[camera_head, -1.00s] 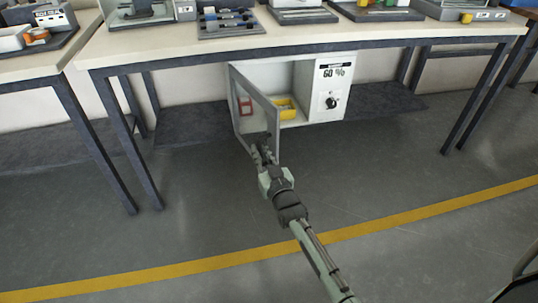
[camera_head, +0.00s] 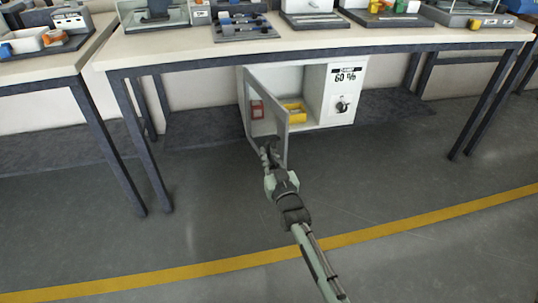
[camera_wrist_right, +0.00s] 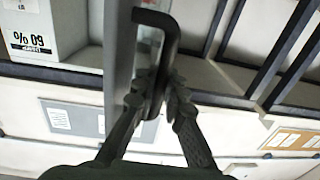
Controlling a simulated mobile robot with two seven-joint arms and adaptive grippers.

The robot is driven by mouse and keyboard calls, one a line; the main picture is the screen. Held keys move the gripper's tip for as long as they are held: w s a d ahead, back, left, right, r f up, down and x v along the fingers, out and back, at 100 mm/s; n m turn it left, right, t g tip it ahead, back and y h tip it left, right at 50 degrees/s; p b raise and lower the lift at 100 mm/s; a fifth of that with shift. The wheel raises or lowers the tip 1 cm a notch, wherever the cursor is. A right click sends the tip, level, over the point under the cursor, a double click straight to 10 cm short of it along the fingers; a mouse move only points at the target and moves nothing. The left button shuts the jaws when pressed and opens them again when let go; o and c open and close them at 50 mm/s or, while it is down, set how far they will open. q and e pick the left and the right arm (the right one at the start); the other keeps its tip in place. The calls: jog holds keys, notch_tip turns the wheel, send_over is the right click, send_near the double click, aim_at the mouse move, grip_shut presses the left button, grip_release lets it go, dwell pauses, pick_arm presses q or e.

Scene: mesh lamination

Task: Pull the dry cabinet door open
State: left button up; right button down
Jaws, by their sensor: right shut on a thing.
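The dry cabinet (camera_head: 344,98) sits under the long workbench. Its framed glass door (camera_head: 286,135) stands swung outward, with the hinge on the left. My right gripper (camera_head: 268,150) is at the lower part of the door's free edge. In the right wrist view, the gripper (camera_wrist_right: 158,100) is shut on the black bar handle (camera_wrist_right: 172,42), beside the door's grey edge (camera_wrist_right: 118,60). Inside the cabinet are a yellow bin (camera_head: 294,113) and a red item (camera_head: 257,109), the latter seen through the glass. My left gripper is not in view.
The workbench (camera_head: 300,38) stands above the cabinet, with dark legs (camera_head: 140,150) to either side. A control panel reading 60 % (camera_head: 343,78) is right of the opening. The floor before the door (camera_head: 400,185) is clear, crossed by a yellow line (camera_head: 420,225).

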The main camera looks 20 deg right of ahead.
jog(key=c, duration=1.9)
grip_release()
jog(key=shift+w+r, duration=0.1)
jog(key=shift+w, duration=0.1)
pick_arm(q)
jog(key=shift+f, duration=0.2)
pick_arm(e)
jog(key=shift+o, duration=0.2)
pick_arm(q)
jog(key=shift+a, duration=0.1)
pick_arm(e)
jog(key=shift+s, duration=0.1)
jog(key=s, duration=1.2)
jog(key=shift+a, duration=0.2)
